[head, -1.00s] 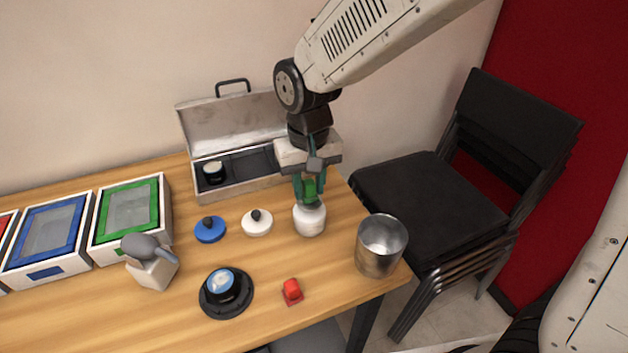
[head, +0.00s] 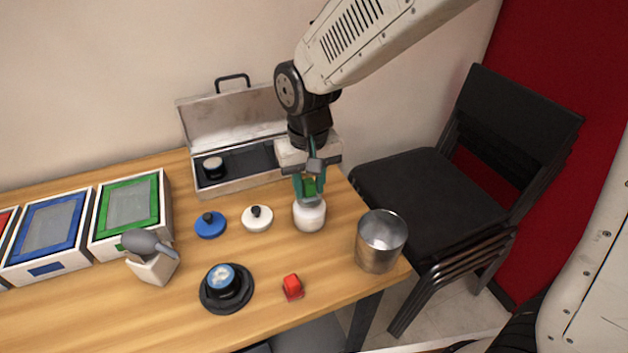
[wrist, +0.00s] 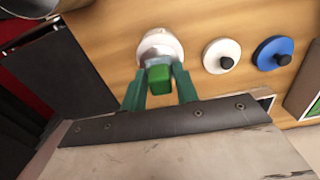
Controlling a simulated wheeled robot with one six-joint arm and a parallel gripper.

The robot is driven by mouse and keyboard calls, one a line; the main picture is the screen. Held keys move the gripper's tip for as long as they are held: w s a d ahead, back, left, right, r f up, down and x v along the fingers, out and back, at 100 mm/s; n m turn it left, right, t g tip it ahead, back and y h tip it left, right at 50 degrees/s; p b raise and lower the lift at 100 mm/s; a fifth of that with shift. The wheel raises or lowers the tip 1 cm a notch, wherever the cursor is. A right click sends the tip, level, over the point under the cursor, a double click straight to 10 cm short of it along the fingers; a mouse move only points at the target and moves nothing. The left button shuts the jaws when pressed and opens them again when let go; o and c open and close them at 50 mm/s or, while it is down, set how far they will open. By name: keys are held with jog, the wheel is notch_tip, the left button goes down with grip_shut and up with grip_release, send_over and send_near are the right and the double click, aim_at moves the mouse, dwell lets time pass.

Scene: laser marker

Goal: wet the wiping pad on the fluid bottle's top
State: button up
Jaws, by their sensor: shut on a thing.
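The fluid bottle (head: 310,217) is a white, rounded bottle standing upright on the table; it also shows in the wrist view (wrist: 153,42). My gripper (head: 309,188) is directly above the bottle, pointing down, with its green fingers shut on a green block (wrist: 159,79). A grey layer (wrist: 157,60), which looks like the wiping pad, is under the green block at the bottle's top. The pad appears to touch the top or to be just over it; I cannot tell which. The fingers partly hide the block in the head view.
A metal cup (head: 381,241) stands right of the bottle near the table edge. A white lid (head: 257,218) and a blue lid (head: 210,225) lie to the left. An open metal case (head: 240,181) is behind. A red object (head: 292,287) and a black round stand (head: 227,301) are in front.

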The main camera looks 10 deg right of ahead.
aim_at(309, 181)
dwell(0.3)
jog(key=shift+r, duration=3.5)
